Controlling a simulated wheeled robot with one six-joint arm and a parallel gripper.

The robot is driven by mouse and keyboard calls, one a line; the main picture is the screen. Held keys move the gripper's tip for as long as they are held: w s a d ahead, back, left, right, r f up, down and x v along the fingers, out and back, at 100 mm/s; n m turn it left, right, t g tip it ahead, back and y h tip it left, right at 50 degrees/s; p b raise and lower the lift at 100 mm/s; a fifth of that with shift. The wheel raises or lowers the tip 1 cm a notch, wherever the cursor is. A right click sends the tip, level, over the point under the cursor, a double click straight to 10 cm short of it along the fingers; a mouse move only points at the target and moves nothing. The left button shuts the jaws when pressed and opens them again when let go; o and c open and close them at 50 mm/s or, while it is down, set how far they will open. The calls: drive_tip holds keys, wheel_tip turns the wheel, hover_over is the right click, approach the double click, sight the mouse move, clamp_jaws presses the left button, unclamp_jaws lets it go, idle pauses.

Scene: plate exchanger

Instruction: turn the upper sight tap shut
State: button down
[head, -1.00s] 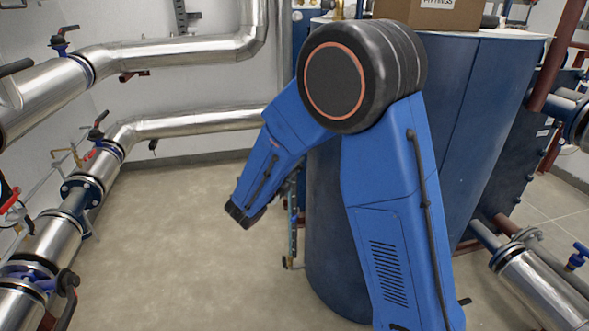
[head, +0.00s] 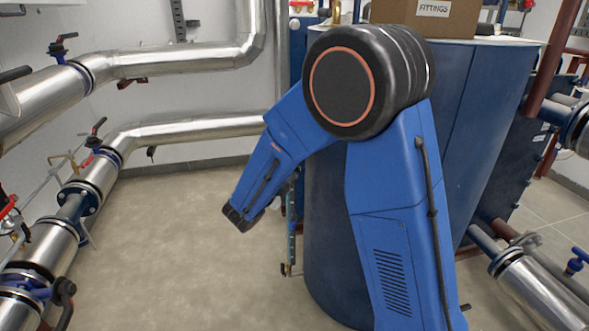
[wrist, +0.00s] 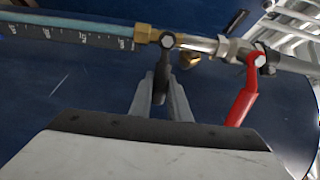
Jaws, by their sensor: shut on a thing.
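In the wrist view, the sight tap (wrist: 168,42) has a short dark lever (wrist: 163,68) that points across the line of the pipe, toward me. My gripper (wrist: 163,92) is shut on this lever, one finger on each side. The tap sits beside a brass nut (wrist: 146,34) at the end of the sight glass (wrist: 75,24), which has a dark scale along it. In the head view, part of the sight glass (head: 292,235) shows upright against the blue tank; my gripper and the held tap are hidden there behind my arm.
A red lever (wrist: 241,95) on a neighbouring valve stands close to the right of my gripper. The blue tank (head: 333,240) is right behind. A box marked FITTINGS (head: 425,17) stands on top. Silver pipes (head: 190,55) run at left; the floor (head: 175,240) between is clear.

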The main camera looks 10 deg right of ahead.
drive_tip(key=c, duration=1.7)
unclamp_jaws()
drive_tip(key=shift+o, duration=0.2)
drive_tip(key=shift+a, duration=0.1)
drive_tip(key=v, duration=1.7)
drive_tip(key=shift+s+a+r, duration=0.1)
drive_tip(key=shift+s, duration=0.05)
